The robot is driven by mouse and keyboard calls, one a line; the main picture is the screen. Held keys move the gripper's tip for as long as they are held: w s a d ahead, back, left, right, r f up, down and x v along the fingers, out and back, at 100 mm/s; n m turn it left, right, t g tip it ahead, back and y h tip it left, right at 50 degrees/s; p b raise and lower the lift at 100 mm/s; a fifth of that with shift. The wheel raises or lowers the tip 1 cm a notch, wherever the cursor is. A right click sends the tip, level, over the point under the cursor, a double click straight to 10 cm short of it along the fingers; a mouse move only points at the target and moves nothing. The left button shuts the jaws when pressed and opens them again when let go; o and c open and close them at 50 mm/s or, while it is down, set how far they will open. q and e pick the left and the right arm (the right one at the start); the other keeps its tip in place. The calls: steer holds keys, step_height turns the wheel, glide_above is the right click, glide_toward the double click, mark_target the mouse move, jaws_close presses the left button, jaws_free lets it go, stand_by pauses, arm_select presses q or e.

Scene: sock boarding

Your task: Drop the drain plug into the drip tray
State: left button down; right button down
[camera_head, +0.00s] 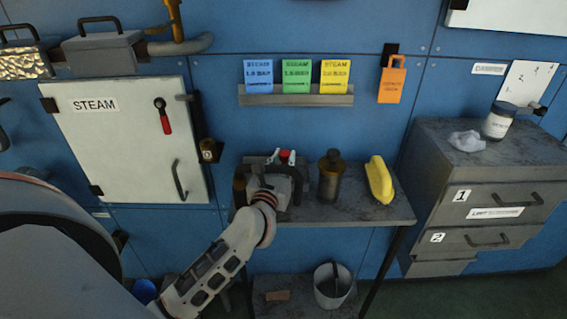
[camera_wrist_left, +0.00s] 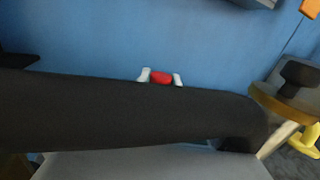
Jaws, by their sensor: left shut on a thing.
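My left gripper (camera_head: 286,157) reaches over the left part of the grey work shelf. Its pale fingertips are shut on a small red thing, which may be the drain plug (camera_head: 285,153). In the left wrist view the red thing (camera_wrist_left: 161,77) sits between the two pale tips (camera_wrist_left: 160,78). A wide dark bar hides what lies below it there. In the head view the gripper is partly hidden by dark curved parts around it. I cannot make out a drip tray for certain. My right gripper is not in view.
Grey drawers (camera_head: 490,205) stand at the right. A bucket (camera_head: 332,287) is below. A STEAM cabinet (camera_head: 125,140) is on the left wall.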

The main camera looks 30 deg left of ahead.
arm_select(q)
steer(key=shift+s+d+f, duration=0.1)
steer(key=shift+s+f, duration=0.1)
steer(key=shift+f, duration=0.5)
steer(key=shift+f, duration=0.1)
steer(key=shift+f, duration=0.15)
steer(key=shift+f+b, duration=0.45)
steer(key=shift+b, duration=0.1)
steer(key=c, duration=1.8)
jaws_free()
steer(key=shift+r, duration=0.1)
